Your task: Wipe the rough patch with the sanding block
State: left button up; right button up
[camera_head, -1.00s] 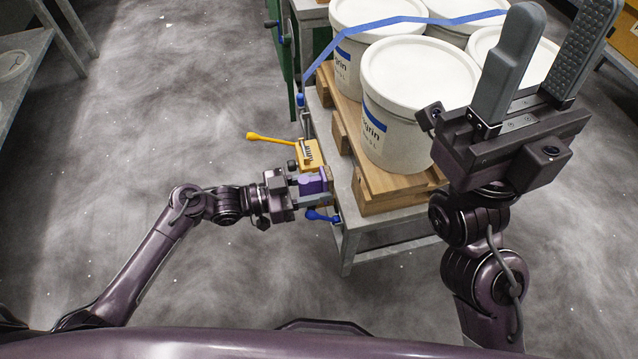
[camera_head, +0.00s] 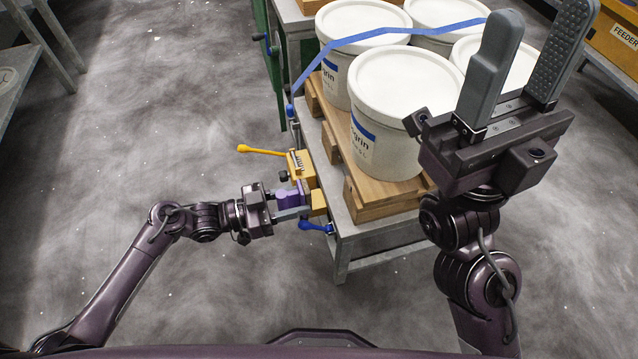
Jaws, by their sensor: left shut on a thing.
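My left gripper (camera_head: 287,206) is shut on a purple block (camera_head: 290,192), which looks like the sanding block. It holds the block at the left edge of the grey metal table (camera_head: 345,232), just below a yellow clamp-like fixture (camera_head: 300,166). A small yellow-orange block (camera_head: 318,202) sits just right of the gripper tips; I cannot tell whether the purple block touches it. I cannot make out the rough patch; the gripper and block may hide it. My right gripper (camera_head: 540,42) is raised at the right, open and empty, its two grey fingers apart.
White lidded pails (camera_head: 395,75) stand on a wooden pallet (camera_head: 385,196) on the table, with a blue strap (camera_head: 395,31) over them. A yellow lever (camera_head: 262,151) and a blue lever (camera_head: 315,226) stick out at the table's left side. The floor at left is clear.

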aim_at(350, 187)
pick_arm(q)
jog(key=shift+d, duration=0.1)
jog(key=shift+b+x, duration=0.4)
jog(key=shift+x, duration=3.1)
jog(key=shift+x, duration=0.95)
jog(key=shift+w+f, duration=0.1)
